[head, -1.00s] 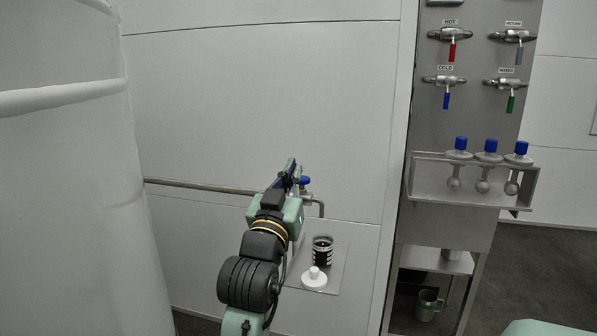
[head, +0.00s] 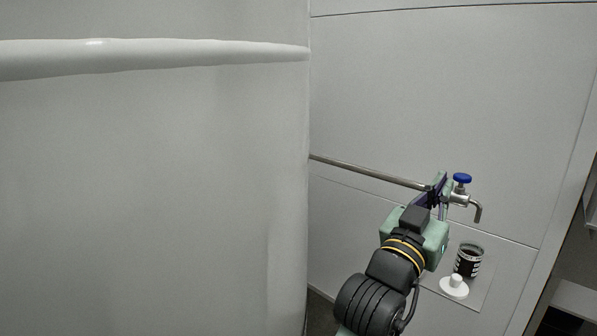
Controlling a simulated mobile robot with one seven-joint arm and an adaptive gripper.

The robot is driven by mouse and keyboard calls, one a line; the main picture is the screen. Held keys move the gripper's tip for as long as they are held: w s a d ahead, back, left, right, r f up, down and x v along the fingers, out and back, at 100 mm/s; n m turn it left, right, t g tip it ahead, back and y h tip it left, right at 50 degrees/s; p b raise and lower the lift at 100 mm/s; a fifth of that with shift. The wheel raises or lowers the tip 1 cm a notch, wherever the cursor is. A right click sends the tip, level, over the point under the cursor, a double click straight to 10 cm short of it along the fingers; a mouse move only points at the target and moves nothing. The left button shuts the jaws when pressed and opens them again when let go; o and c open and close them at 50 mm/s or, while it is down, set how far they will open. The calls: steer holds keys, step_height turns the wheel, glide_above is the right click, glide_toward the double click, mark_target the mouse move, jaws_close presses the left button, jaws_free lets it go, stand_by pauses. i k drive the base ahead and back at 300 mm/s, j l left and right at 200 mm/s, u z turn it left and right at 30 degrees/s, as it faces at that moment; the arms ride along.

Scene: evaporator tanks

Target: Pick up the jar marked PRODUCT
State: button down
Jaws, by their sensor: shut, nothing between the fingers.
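The jar (head: 469,261) is dark with a black-and-white striped label, too small for me to read. It stands upright and open-topped on a small grey shelf (head: 484,293) at the lower right of the head view. A white lid with a knob (head: 454,287) lies beside it on the shelf. My gripper (head: 438,186) is shut and empty. In the picture it is above and left of the jar, near the tap, and apart from the jar. My wrist hides part of the shelf's left side.
A pipe (head: 365,173) runs along the wall to a tap with a blue handle (head: 462,179) and a down-turned spout above the jar. A large white tank (head: 150,190) fills the left. A metal stand (head: 577,300) is at the right edge.

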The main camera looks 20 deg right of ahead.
mark_target(469, 255)
steer(key=k+l, duration=0.7)
steer(key=k, duration=0.2)
